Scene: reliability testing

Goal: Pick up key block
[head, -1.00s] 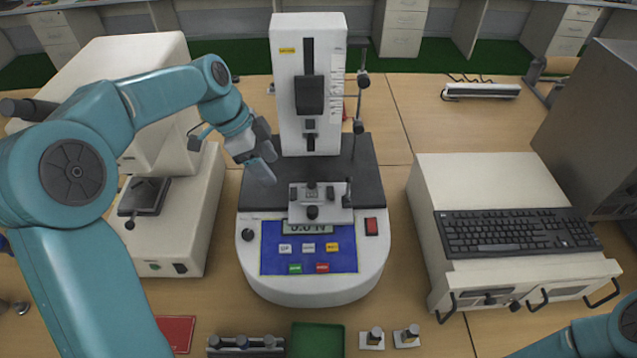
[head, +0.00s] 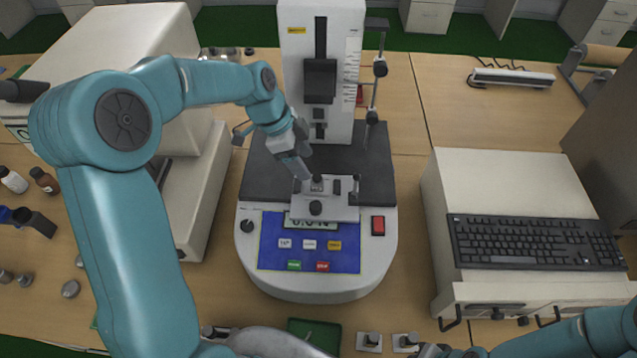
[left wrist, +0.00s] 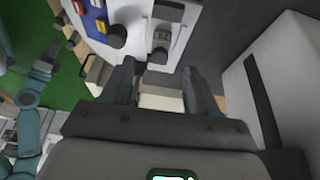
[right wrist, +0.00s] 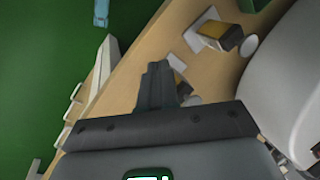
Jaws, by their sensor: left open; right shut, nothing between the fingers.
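I cannot tell for sure which part is the key block. A pale fixture (head: 335,208) with small dark and metal blocks sits on the tester's bed. My left gripper (head: 304,176) is just above the fixture's left block (head: 318,184). In the left wrist view its fingers (left wrist: 158,82) are apart, with the fixture's dark-and-metal part (left wrist: 161,42) beyond them and nothing seen gripped. Two small blocks on white bases (head: 369,341) (head: 404,341) stand at the table's front. My right gripper (right wrist: 157,78) is shut and empty near those blocks, which show in the right wrist view (right wrist: 222,36).
The tester's upright column (head: 320,70) stands behind the fixture, with a thin rod (head: 372,110) at its right. A control panel (head: 309,243) lies in front. A green tray (head: 314,333) is at the front edge. A keyboard (head: 535,242) rests on the right-hand unit.

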